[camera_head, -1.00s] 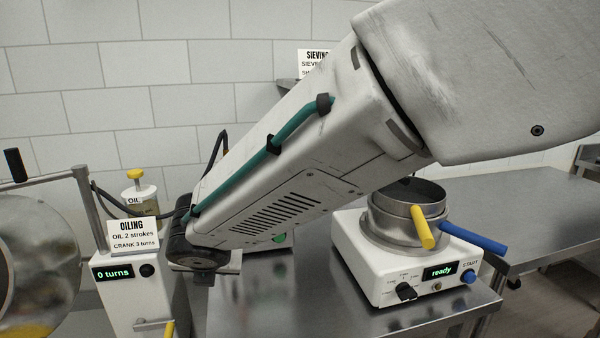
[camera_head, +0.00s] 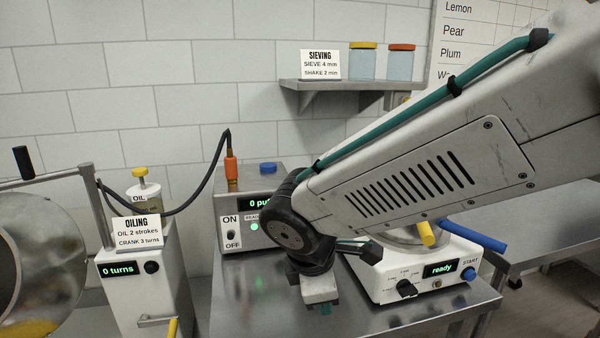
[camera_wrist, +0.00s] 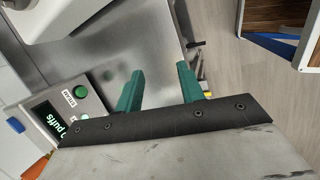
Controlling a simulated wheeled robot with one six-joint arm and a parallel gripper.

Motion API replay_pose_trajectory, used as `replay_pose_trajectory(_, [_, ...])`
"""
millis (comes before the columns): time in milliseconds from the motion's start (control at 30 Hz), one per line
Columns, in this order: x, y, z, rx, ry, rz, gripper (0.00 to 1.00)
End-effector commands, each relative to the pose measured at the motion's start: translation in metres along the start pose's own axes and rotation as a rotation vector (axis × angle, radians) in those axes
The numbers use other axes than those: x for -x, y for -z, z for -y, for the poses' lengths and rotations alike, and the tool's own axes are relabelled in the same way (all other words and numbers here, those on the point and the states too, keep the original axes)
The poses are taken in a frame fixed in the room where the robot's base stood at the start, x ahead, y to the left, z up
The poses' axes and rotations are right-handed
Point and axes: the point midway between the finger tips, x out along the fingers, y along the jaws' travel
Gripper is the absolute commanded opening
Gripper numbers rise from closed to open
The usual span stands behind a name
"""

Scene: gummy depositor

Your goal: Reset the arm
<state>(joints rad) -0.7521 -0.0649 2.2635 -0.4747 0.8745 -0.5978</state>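My arm reaches in from the right in the head view and bends down at a dark wrist joint. My gripper shows in the wrist view (camera_wrist: 160,85) as two green fingers set well apart with nothing between them. In the head view only its lower part (camera_head: 324,304) shows, above the steel table (camera_head: 255,310), in front of the grey puff control box (camera_head: 230,207). The wrist view looks down on the table edge and the floor, with the control box (camera_wrist: 65,120) at lower left.
The white sieving machine (camera_head: 405,262), reading "ready", stands close right of my wrist, partly hidden by my arm. The oiling station (camera_head: 150,285), reading "0 turns", and a steel drum (camera_head: 45,260) are at left. A shelf (camera_head: 345,85) with two jars is on the wall.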

Motion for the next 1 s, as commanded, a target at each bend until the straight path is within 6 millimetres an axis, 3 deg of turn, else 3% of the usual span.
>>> replay_pose_trajectory(33, [0.006, -0.036, 0.012, -0.190, 0.051, 0.017, 0.38])
replay_pose_trajectory(200, [0.025, -0.123, 0.068, -0.794, 0.226, 0.075, 0.38])
replay_pose_trajectory(400, [0.048, -0.183, 0.134, -1.333, 0.369, 0.092, 0.38])
replay_pose_trajectory(500, [0.056, -0.200, 0.153, -1.485, 0.384, 0.062, 0.38])
replay_pose_trajectory(667, [0.065, -0.222, 0.161, -1.610, 0.331, 0.024, 0.38])
replay_pose_trajectory(1000, [0.066, -0.229, 0.161, -1.647, 0.315, 0.023, 0.38])
